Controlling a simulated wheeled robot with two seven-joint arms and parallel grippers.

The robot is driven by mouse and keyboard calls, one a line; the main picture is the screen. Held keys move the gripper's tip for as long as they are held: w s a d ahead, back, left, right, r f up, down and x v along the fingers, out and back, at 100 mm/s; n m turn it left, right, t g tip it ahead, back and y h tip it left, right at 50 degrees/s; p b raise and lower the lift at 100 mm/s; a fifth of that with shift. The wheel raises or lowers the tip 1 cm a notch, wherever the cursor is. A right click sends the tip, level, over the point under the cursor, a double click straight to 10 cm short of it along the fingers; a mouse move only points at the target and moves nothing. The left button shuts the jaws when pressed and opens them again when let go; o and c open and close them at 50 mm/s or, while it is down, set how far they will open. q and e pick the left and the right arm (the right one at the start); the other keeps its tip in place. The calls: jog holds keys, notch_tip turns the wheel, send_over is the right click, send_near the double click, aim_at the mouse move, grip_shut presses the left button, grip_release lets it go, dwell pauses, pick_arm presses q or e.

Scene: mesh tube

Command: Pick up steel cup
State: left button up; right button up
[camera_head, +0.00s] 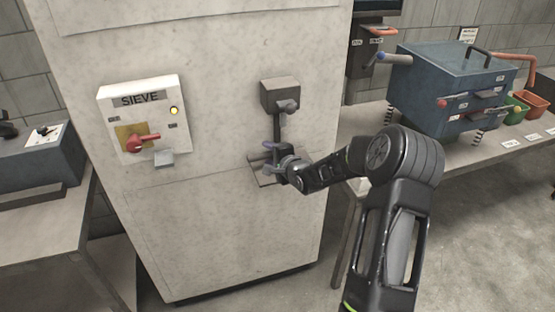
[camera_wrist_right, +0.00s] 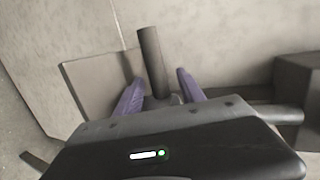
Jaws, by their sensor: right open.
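My right gripper (camera_head: 270,152) is at the front of the tall pale cabinet, just below a small dark box. In the right wrist view its two purple fingers (camera_wrist_right: 160,76) stand apart, open. A dark grey cylinder (camera_wrist_right: 151,62) shows between the fingers, with a gap on each side. A rounded grey part lies at its near end, partly hidden by the gripper body. I cannot tell whether this is the steel cup. No cup shows clearly in the head view, where my gripper and wrist cover that spot. My left gripper is not in view.
The pale cabinet (camera_head: 225,235) carries the dark box (camera_head: 280,93) above my gripper and a white SIEVE panel (camera_head: 142,115) with a red handle to the left. A blue machine (camera_head: 450,85) stands on the right bench. A table (camera_head: 45,220) is at left.

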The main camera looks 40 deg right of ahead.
dwell(0.4)
grip_shut()
dwell(0.4)
dwell(0.9)
